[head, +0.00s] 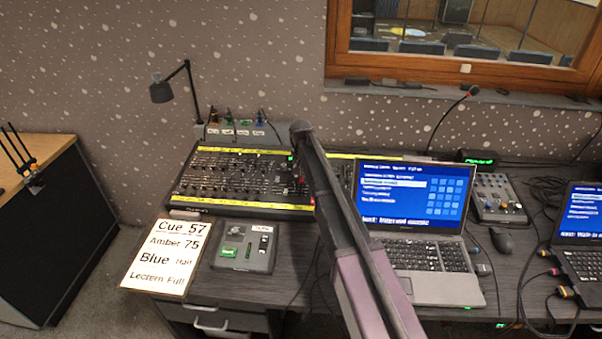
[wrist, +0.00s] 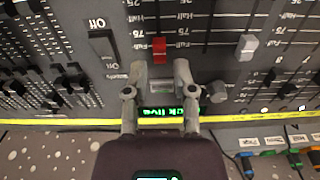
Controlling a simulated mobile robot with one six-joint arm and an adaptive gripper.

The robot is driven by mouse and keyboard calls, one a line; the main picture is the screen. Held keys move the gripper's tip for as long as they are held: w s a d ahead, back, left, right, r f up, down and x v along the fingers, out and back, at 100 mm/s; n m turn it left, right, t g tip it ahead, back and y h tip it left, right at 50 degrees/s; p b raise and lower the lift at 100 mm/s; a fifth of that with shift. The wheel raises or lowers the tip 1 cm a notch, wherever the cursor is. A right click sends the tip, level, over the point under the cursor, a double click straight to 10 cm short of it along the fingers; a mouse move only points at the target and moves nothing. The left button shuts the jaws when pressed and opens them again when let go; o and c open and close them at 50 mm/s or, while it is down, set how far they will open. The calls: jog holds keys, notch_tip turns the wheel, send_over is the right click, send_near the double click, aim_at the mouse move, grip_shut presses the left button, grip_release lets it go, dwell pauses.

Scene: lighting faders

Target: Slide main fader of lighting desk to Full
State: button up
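The lighting desk (head: 190,205) is a black console edged with yellow strips, on the table. In the wrist view, a red fader cap (wrist: 158,49) sits in its slot level with the "Full" mark, and the printed text looks turned around. A white fader cap (wrist: 247,47) sits at a similar level to its right. My gripper (wrist: 161,72) is open, with its fingertips apart at the near end of the red cap; I cannot tell whether they touch it. In the head view my arm reaches over the desk and the fingertips are not clear.
A black rocker switch (wrist: 103,45) and a small lit green display (wrist: 160,113) are near the fingers. A laptop (head: 420,215) stands right of the desk. A card (head: 160,258) reading Cue 57, Amber 75, Blue Half, Lectern Full lies in front. A lamp (head: 162,92) stands behind.

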aim_at(302, 179)
notch_tip(302, 179, up, 7)
jog(key=p, duration=0.7)
dwell(0.5)
jog(key=s+d, duration=1.1)
jog(key=s, duration=0.5)
jog(key=s+d+g, duration=0.1)
jog(key=s+d, duration=1)
jog(key=s, duration=0.6)
jog(key=shift+d, duration=0.3)
